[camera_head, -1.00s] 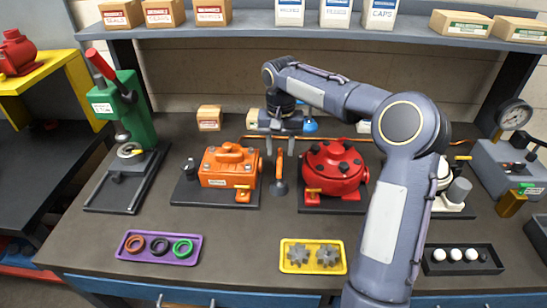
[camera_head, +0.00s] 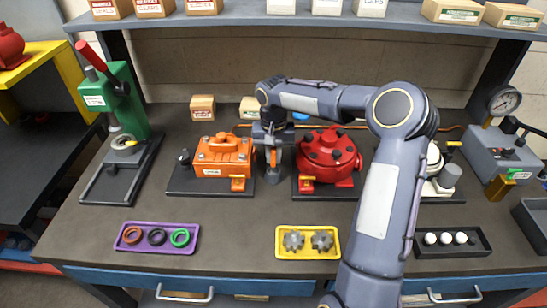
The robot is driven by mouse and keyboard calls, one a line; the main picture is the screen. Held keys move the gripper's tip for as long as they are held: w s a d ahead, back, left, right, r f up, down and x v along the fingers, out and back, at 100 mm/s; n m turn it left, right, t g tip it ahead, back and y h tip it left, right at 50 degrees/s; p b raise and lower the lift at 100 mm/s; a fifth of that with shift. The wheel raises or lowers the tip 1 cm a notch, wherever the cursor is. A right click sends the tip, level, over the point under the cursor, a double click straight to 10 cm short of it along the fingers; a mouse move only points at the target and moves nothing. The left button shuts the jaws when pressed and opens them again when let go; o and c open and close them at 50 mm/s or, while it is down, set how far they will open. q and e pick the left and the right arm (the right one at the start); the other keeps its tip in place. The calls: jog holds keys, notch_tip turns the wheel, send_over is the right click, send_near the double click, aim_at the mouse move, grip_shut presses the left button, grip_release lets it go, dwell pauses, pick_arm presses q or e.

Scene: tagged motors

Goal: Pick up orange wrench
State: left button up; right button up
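The orange wrench (camera_head: 273,158) stands upright in a small grey holder (camera_head: 274,178) between an orange motor and a red motor. Only a narrow orange part of it shows. My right gripper (camera_head: 273,153) points down over the wrench, with its fingers at either side of the orange part. It hides the wrench's upper part. Whether the fingers are closed on it is too small to tell. My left gripper is out of view.
The orange motor (camera_head: 222,152) is close on the left and the red motor (camera_head: 328,152) close on the right. In front are a purple tray (camera_head: 126,247) of rings, a yellow tray (camera_head: 283,255) of gears and a dark tray (camera_head: 448,249). A green press (camera_head: 131,92) stands at left.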

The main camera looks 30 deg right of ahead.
aim_at(273, 149)
grip_shut()
jog(key=shift+r, duration=0.5)
notch_tip(273, 149, up, 2)
jog(key=shift+a+r, duration=0.1)
jog(key=shift+r, duration=0.1)
jog(key=s+a+r+b, duration=0.3)
jog(key=s+a+r, duration=0.6)
jog(key=a, duration=0.1)
jog(key=shift+s+r+b, duration=0.3)
jog(key=shift+s+b, duration=0.05)
